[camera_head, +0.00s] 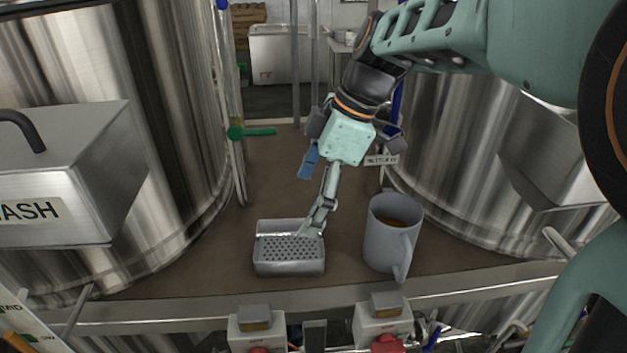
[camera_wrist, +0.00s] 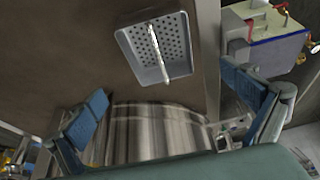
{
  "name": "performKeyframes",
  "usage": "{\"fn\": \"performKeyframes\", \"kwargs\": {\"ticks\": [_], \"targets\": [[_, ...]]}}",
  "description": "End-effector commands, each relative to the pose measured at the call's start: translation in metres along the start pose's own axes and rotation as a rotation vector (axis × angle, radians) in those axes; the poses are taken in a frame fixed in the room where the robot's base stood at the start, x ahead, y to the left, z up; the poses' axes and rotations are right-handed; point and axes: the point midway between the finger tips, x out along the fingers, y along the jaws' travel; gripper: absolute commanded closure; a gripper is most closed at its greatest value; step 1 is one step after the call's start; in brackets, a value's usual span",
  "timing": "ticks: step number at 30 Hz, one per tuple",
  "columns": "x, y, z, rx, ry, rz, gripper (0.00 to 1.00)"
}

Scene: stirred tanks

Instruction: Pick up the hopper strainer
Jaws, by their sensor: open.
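The hopper strainer (camera_head: 289,263) is a small grey metal box with a perforated floor. It stands on the brown deck, left of the mug, near the front edge. In the wrist view the strainer (camera_wrist: 181,63) shows at the upper middle with a pale bar across it. My gripper (camera_head: 352,160) is open and empty, above and behind the strainer in the head view. Its blue-padded fingers are spread wide in the wrist view, with the strainer beyond them. A slim grey bar reaches from below my gripper down to the strainer; I cannot tell what it belongs to.
A grey mug (camera_head: 390,240) with brown liquid stands close right of the strainer. Steel tanks rise at left (camera_head: 170,130) and right (camera_head: 450,150). A box marked "ASH" (camera_head: 60,180) juts in at left. Button boxes (camera_head: 256,328) line the front rail. A green valve lever (camera_head: 258,132) is behind.

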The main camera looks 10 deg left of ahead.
Motion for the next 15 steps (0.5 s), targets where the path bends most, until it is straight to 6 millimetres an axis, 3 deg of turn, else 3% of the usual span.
{"fn": "performKeyframes", "kwargs": {"ticks": [6, 15], "targets": [[0.036, -0.001, 0.0, 0.001, 0.001, -0.005, 0.01], [0.063, 0.0, 0.003, 0.002, -0.001, -0.005, 0.01]]}}
